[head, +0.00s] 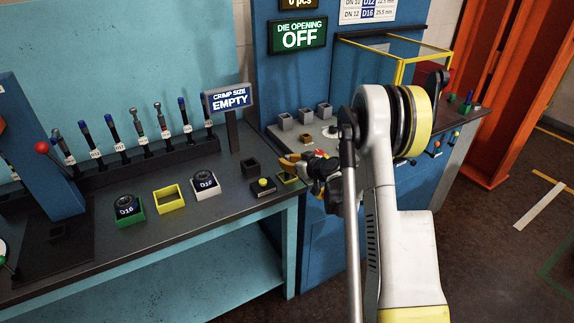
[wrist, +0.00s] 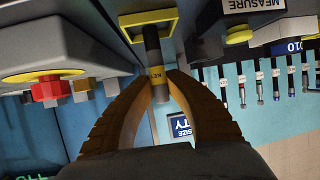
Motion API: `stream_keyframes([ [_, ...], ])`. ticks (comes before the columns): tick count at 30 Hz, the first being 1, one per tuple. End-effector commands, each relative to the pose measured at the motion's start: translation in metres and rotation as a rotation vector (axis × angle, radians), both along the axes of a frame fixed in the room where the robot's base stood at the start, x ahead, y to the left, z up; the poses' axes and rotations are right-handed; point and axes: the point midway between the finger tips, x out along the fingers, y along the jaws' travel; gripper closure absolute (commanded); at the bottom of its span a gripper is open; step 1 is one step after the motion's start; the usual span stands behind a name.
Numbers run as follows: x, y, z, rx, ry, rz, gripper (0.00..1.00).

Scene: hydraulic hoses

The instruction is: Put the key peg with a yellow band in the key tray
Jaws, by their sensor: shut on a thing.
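The key peg (wrist: 152,48) is a dark rod with a yellow band marked KEY, seen in the wrist view. My gripper (wrist: 162,88) is shut on it, one orange finger on each side. The peg's far end overlaps the dark opening of a small yellow-rimmed tray (wrist: 174,22); I cannot tell whether it touches the bottom. In the head view, my gripper (head: 293,163) is at the bench's right front corner, just above this tray (head: 291,181). The peg is not clear there.
A box with a yellow button (head: 263,186) stands left of the tray. Pegs stand in a rack behind. The blue machine's panel with a red knob (wrist: 47,90) is close by.

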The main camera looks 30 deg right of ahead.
Motion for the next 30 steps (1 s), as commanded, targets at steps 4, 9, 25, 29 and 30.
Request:
stream_keyframes([
  [4, 0.000, 0.000, -0.003, 0.000, 0.000, 0.000, 1.00],
  [9, 0.000, 0.000, -0.004, 0.000, 0.000, 0.000, 1.00],
  [25, 0.000, 0.000, -0.002, 0.000, 0.000, 0.000, 0.65],
  [29, -0.015, -0.003, 0.005, -0.001, 0.000, -0.002, 0.65],
  [30, -0.023, -0.005, 0.009, 0.000, -0.001, -0.002, 0.65],
])
